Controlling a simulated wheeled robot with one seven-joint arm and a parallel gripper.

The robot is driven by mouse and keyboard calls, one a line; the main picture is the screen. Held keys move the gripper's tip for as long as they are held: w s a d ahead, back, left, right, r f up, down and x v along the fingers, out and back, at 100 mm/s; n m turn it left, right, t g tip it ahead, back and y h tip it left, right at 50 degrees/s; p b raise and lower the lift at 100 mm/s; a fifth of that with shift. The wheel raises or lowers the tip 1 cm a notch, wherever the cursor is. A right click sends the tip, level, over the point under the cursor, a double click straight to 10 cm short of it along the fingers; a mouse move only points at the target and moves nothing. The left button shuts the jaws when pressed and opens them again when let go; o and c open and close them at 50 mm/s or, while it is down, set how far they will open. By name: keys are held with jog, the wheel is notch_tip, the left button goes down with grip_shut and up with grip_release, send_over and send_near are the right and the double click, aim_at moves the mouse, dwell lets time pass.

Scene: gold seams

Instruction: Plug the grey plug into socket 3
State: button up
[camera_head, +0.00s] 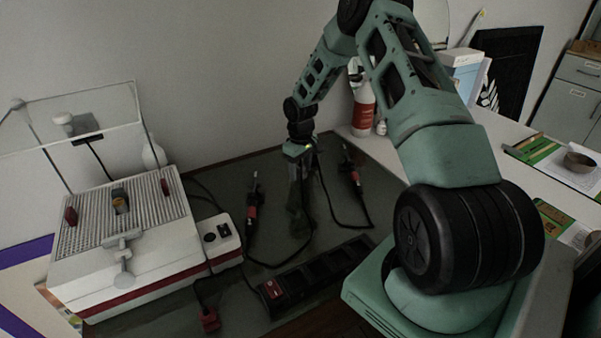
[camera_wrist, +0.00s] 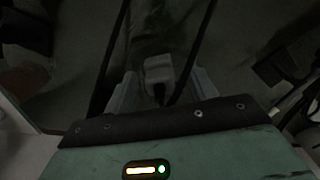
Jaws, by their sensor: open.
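My gripper (camera_head: 298,185) points down over the dark mat, behind the power strip (camera_head: 318,268). In the wrist view my gripper (camera_wrist: 162,88) is open, with a pale finger on each side. A grey block with a dark end, which looks like the grey plug (camera_wrist: 158,67), shows between the fingers. I cannot tell whether either finger touches it. In the head view the plug cannot be made out clearly near the fingers. The strip has a row of dark sockets and a red switch at its left end. Socket numbers are not readable, so I cannot single out socket 3.
Two red-and-black handled tools (camera_head: 252,205) (camera_head: 353,172) with dark cables lie on the mat. A red plug (camera_head: 208,320) lies at the front. A white machine (camera_head: 140,255) with a raised clear cover stands left. A small white box (camera_head: 222,240) stands beside it.

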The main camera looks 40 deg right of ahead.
aim_at(301, 166)
jog(key=c, duration=1)
notch_tip(301, 166, up, 10)
jog(key=shift+r+b, duration=0.1)
jog(key=shift+b, duration=0.25)
